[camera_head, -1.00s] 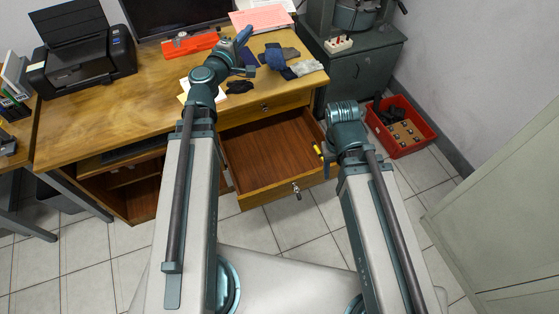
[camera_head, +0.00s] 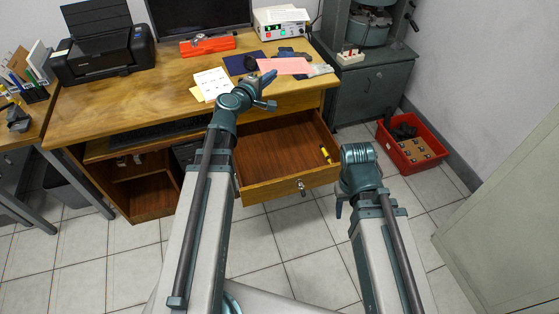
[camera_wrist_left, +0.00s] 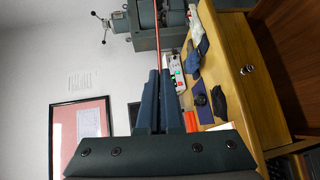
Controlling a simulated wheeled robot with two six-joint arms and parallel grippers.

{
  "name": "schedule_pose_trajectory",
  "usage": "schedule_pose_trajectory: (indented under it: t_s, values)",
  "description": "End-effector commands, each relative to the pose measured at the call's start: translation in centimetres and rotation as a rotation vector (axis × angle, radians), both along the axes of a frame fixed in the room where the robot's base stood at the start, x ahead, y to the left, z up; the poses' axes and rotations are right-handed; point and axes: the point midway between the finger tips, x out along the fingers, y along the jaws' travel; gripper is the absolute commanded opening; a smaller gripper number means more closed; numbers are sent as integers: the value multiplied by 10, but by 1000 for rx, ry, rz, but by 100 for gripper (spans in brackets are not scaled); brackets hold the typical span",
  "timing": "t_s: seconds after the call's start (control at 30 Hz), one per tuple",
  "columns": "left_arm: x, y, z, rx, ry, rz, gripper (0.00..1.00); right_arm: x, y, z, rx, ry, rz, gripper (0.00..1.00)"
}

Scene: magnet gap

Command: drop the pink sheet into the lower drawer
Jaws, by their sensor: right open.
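The pink sheet (camera_head: 285,66) is held flat in the air above the back right of the desk. My left gripper (camera_head: 266,79) is shut on its near left edge. In the left wrist view the gripper's fingers (camera_wrist_left: 159,74) are close together, and the sheet (camera_wrist_left: 186,28) shows edge-on as a thin reddish line. The lower drawer (camera_head: 262,193) is pulled out, in front of and below the sheet. A yellow-and-black object (camera_head: 324,153) lies inside at its right. My right gripper (camera_head: 340,208) is open and mostly hidden by its wrist, right of the drawer.
A white device (camera_head: 281,22) stands behind. A red crate (camera_head: 430,158) sits on the floor at right.

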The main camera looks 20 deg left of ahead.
Motion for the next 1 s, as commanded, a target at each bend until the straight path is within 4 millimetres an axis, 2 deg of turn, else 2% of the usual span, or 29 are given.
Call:
schedule_pose_trajectory:
  t_s: [0.03,0.3,0.5,0.7,0.83,1.0]
  values:
    - [6,1,-36,4,20,-1,0,0,0,-32,-1,0,0,50]
    - [24,5,-143,26,137,10,0,0,-1,-113,-3,-1,1,50]
    - [35,11,-214,44,216,35,0,0,-1,-167,-5,-1,2,50]
    - [42,17,-259,56,271,60,0,0,-1,-200,-7,-2,2,50]
    - [44,20,-272,59,289,71,0,0,-1,-210,-7,-2,3,50]
    - [44,21,-277,61,298,77,0,1,-1,-213,-7,-2,3,50]
